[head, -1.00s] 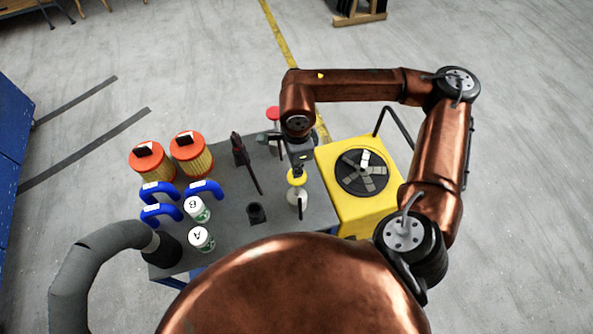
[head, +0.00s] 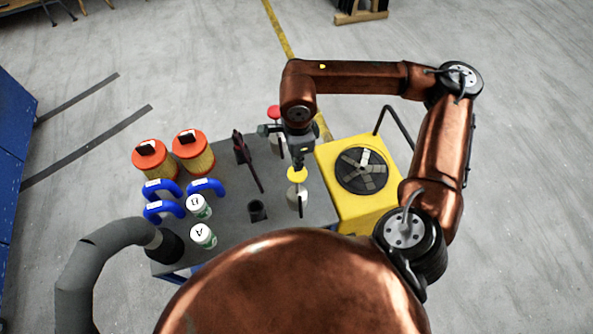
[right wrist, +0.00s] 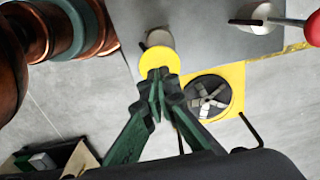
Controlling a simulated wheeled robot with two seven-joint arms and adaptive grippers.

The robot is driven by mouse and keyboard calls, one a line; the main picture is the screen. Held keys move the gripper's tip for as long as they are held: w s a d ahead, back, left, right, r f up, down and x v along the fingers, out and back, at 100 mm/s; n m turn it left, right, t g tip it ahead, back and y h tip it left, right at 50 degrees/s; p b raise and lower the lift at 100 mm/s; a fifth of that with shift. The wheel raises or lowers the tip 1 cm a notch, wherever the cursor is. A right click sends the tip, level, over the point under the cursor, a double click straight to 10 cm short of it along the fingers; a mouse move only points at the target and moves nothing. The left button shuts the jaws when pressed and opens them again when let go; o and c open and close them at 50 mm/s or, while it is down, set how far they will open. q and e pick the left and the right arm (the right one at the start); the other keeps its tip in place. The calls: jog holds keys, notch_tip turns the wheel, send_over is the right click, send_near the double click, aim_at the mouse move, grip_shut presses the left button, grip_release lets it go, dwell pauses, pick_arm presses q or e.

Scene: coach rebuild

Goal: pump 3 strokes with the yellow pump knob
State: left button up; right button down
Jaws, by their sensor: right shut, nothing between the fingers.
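The yellow pump knob (head: 297,174) tops a pale pump bottle (head: 295,196) near the right edge of the grey cart top. My right gripper (head: 298,164) is shut and empty, pointing down just above the knob. In the right wrist view the shut fingertips (right wrist: 158,76) overlap the near part of the round yellow knob (right wrist: 158,58). I cannot tell whether they touch it. The bottle's body shows partly behind the knob in that view. My left gripper is not in view.
A yellow unit with a round black fan (head: 360,170) stands right of the pump. A red-topped item (head: 273,112) is behind it. A black cup (head: 257,211), white jars (head: 203,235), blue hoses (head: 206,187) and orange-capped filters (head: 193,150) occupy the cart (head: 230,213).

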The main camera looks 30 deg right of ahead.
notch_tip(320, 180, up, 6)
jog(key=shift+p, duration=1.2)
